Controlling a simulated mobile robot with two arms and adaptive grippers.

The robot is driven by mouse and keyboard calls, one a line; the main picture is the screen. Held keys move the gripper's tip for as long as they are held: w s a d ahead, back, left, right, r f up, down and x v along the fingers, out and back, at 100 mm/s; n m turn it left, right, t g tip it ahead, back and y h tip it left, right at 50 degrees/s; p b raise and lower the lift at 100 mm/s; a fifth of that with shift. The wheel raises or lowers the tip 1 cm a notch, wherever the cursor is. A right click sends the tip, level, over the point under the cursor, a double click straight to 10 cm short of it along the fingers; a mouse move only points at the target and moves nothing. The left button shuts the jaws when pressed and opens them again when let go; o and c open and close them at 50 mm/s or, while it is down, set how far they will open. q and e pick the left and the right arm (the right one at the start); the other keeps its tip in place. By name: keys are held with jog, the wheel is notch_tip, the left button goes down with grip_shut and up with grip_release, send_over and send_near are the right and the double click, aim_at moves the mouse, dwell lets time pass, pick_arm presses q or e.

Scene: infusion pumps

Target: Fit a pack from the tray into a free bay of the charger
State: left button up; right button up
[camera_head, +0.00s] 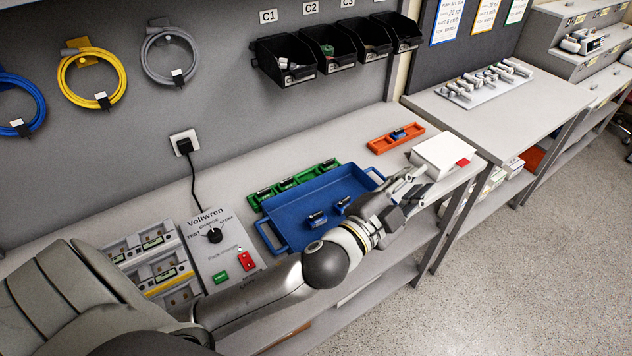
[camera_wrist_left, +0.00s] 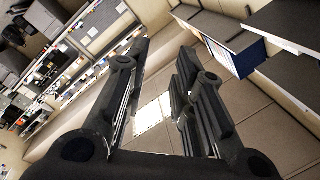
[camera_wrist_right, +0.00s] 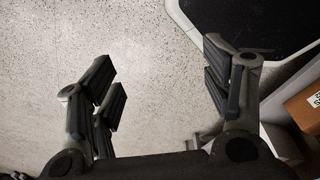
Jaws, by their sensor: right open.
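The blue tray (camera_head: 290,240) lies on the bench with two small blue packs inside, a left pack (camera_head: 316,219) and a right pack (camera_head: 343,203). The charger (camera_head: 112,252) stands at the left; its bays are partly hidden by my arm, and some hold packs (camera_head: 153,242). Its control panel (camera_head: 200,228) has a dial, a green button and a red one. My left gripper (camera_head: 412,184) is right of the tray, near the bench's front edge. Its fingers stand apart with nothing seen between them in the left wrist view (camera_wrist_left: 160,70). My right gripper (camera_wrist_right: 162,88) is open and empty over the floor.
A green rack (camera_head: 300,181) with several packs lies behind the tray. An orange tray (camera_head: 385,143) holds a blue item. A white box (camera_head: 445,152) with a red patch stands beside my left gripper. Black bins (camera_head: 285,62) hang on the wall.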

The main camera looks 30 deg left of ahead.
pick_arm(q)
jog(key=d+r+m+g+h, duration=0.2)
jog(key=d+r+m+h, duration=0.4)
jog(key=d+m+h, duration=0.3)
jog(key=s+d+m+g+h, duration=0.1)
jog(key=d+m+g+h, duration=0.2)
jog(key=m, duration=0.4)
jog(key=m+g+y, duration=1.3)
jog(key=y, duration=0.3)
send_near(316, 213)
notch_tip(316, 213, down, 8)
jog(key=b, duration=0.6)
jog(key=shift+w+d+f, duration=0.1)
jog(key=shift+d+f, duration=0.05)
jog(key=shift+d, duration=0.05)
pick_arm(e)
notch_tip(316, 213, down, 6)
jog(key=a, duration=0.1)
jog(key=shift+s+a+f, duration=0.15)
jog(key=shift+s+a, duration=0.15)
jog(key=shift+a, duration=0.1)
